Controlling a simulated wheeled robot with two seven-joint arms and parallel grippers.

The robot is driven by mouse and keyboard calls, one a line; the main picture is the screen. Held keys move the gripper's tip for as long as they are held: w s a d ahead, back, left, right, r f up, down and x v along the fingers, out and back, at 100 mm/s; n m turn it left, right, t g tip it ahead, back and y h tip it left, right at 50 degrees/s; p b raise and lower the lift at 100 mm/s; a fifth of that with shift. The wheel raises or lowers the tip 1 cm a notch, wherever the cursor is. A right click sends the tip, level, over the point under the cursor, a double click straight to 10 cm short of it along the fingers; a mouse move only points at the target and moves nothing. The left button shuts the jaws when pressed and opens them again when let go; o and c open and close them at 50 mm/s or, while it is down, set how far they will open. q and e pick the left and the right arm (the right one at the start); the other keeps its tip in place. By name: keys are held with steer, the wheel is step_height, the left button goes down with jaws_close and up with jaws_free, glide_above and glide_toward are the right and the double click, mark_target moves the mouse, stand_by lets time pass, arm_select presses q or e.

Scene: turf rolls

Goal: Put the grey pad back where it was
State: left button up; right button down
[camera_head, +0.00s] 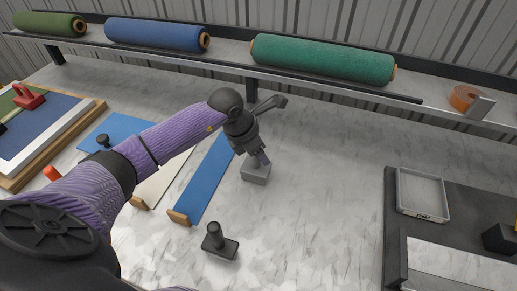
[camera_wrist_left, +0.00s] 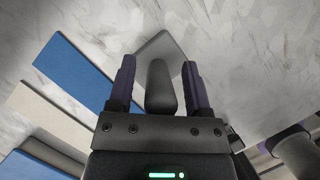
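The grey pad (camera_head: 256,174) is a light grey block on the pale marbled table, right of the long blue strip (camera_head: 208,180). My left gripper (camera_head: 262,158) reaches down over it from above. In the left wrist view, the pad's grey plate (camera_wrist_left: 160,45) lies beyond the fingers and its dark upright handle (camera_wrist_left: 160,88) stands between them. My left gripper (camera_wrist_left: 158,78) is open around the handle, with a narrow gap showing on each side. The pad appears to rest on the table. My right gripper is not in view.
A dark pad with a knob (camera_head: 220,243) stands nearer. A shallow grey tray (camera_head: 422,195) sits on a dark mat (camera_head: 392,230) at right. Green and blue rolls (camera_head: 322,60) lie on the back shelf. A framed board (camera_head: 50,135) is at left.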

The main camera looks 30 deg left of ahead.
arm_select(q)
steer(key=shift+r, duration=0.4)
steer(key=p+v, duration=0.2)
steer(key=v, duration=0.9)
steer(key=shift+r+p, duration=0.3)
steer(key=shift+s+a, duration=0.1)
steer(key=shift+s, duration=0.1)
